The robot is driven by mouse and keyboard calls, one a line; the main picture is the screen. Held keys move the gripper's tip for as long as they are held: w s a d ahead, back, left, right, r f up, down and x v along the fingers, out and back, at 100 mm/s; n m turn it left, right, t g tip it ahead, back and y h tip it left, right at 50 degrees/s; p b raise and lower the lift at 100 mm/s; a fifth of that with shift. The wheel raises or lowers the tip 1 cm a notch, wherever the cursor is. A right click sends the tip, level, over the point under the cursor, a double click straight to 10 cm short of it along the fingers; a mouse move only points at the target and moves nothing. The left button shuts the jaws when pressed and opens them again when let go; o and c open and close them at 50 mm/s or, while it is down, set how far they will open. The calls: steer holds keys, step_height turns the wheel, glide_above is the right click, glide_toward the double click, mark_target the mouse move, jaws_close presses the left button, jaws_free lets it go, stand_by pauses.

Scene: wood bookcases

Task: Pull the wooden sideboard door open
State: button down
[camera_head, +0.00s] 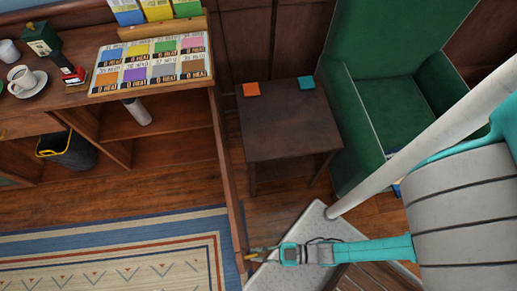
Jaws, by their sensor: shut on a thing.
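The wooden sideboard (178,128) stands at the upper left, its open shelves facing the rug. Its door (229,180) is seen nearly edge-on as a long thin panel. It stands swung out from the sideboard's right end, at a wide angle to the front. My gripper (256,254) reaches in from the right and is shut at the door's outer end, near the bottom of the view. The handle between the fingers is too small to make out.
A dark side table (290,122) with an orange and a teal square stands right of the door, beside a green armchair (392,100). A cup (24,78) and a board of coloured cards (152,62) sit on the sideboard. A patterned rug (120,250) lies left of the door.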

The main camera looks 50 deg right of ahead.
steer(key=shift+w, duration=0.1)
steer(key=c, duration=1.5)
jaws_free()
steer(key=shift+d, duration=0.1)
steer(key=v, duration=1.2)
steer(key=shift+r, duration=0.1)
steer(key=w+d+r+m+h, duration=0.1)
steer(key=r+h, duration=0.3)
steer(key=r, duration=0.4)
steer(key=w+d+r+m+h, duration=0.2)
steer(key=w+r+m+h, duration=0.1)
steer(key=r, duration=0.6)
steer(key=w+d+r+m+t+h, duration=0.1)
steer(key=w+r+m+h, duration=0.2)
steer(key=r, duration=0.6)
steer(key=shift+d+r+m+h, duration=0.3)
steer(key=shift+m+h, duration=0.3)
steer(key=shift+h, duration=0.3)
